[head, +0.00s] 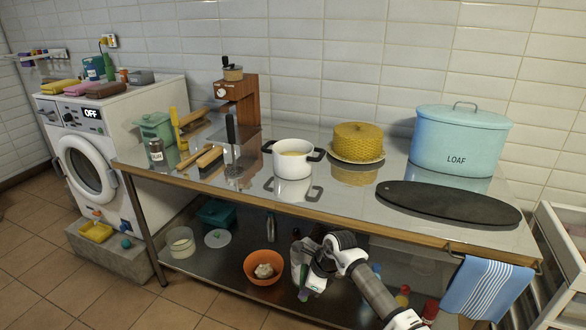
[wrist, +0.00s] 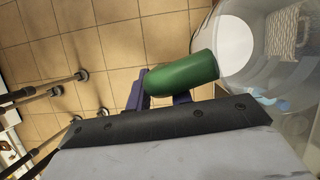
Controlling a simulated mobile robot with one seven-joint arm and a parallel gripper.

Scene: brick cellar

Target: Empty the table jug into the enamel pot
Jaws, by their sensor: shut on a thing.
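The enamel pot (head: 291,163) is white with two dark handles and stands on the steel table; something pale yellow shows inside it. My gripper (head: 306,291) is low in front of the table. In the wrist view my gripper (wrist: 163,96) is shut on a rounded green part (wrist: 185,78), which looks like a handle. It adjoins a large see-through body (wrist: 236,88), probably the table jug, with a white round patch showing in it. In the head view the jug is hard to make out beside my arm. Its contents and tilt cannot be told.
A yellow dome on a plate (head: 357,143), a blue loaf bin (head: 459,140) and a dark oval board (head: 447,203) stand right. An orange bowl (head: 263,268) is on the lower shelf. The table front edge lies above my gripper.

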